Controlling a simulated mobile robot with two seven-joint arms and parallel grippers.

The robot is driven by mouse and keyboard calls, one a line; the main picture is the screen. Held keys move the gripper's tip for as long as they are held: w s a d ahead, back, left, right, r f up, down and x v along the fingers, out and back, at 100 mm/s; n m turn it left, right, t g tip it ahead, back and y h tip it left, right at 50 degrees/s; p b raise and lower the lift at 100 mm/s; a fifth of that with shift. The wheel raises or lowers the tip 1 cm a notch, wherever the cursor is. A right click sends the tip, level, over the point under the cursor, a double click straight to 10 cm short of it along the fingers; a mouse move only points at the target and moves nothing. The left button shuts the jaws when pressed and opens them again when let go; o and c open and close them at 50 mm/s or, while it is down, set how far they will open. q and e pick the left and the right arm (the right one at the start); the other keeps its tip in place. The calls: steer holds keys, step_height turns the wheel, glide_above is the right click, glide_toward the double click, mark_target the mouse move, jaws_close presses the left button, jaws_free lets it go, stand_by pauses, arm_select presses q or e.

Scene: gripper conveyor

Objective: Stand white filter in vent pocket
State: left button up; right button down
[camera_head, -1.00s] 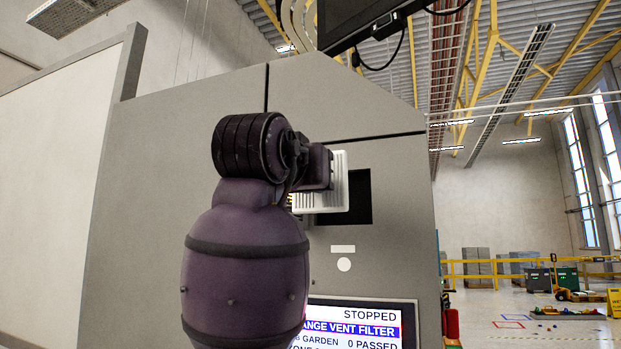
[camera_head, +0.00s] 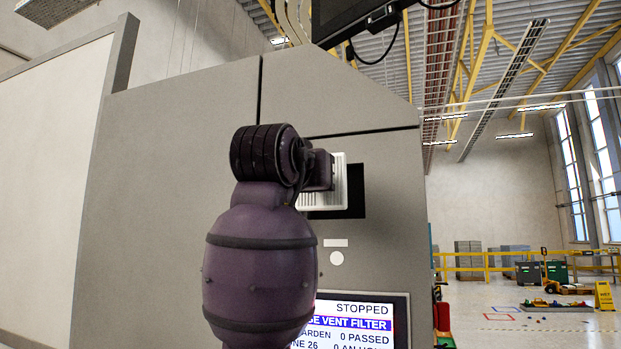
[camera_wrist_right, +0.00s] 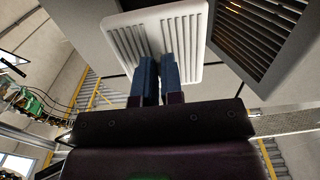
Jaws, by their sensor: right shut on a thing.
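The white filter (camera_wrist_right: 193,42), a square slatted panel, is held between the two blue fingers of my right gripper (camera_wrist_right: 159,80) in the right wrist view. In the head view the filter (camera_head: 340,185) is partly hidden behind my wrist and overlaps the left part of the dark square vent pocket (camera_head: 356,200). The pocket's dark slatted inside (camera_wrist_right: 262,40) shows beside the filter in the right wrist view, to its right. The filter appears to be in front of the panel, apart from the pocket; the exact gap cannot be told. My left gripper is out of view.
A grey machine panel (camera_head: 165,190) surrounds the pocket. A lit screen (camera_head: 358,322) reading STOPPED sits below it. A dark monitor (camera_head: 350,15) hangs above. Yellow railings and crates stand far off at the right.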

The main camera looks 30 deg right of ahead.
arm_select(q)
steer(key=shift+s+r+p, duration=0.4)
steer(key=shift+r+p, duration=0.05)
steer(key=shift+p, duration=0.65)
arm_select(e)
steer(key=f+x, duration=0.1)
steer(key=x, duration=1.1)
stand_by(0.6)
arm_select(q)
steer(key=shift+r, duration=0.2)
arm_select(e)
steer(key=shift+w+d, duration=0.1)
steer(key=shift+w, duration=0.05)
steer(key=c, duration=1.2)
jaws_free()
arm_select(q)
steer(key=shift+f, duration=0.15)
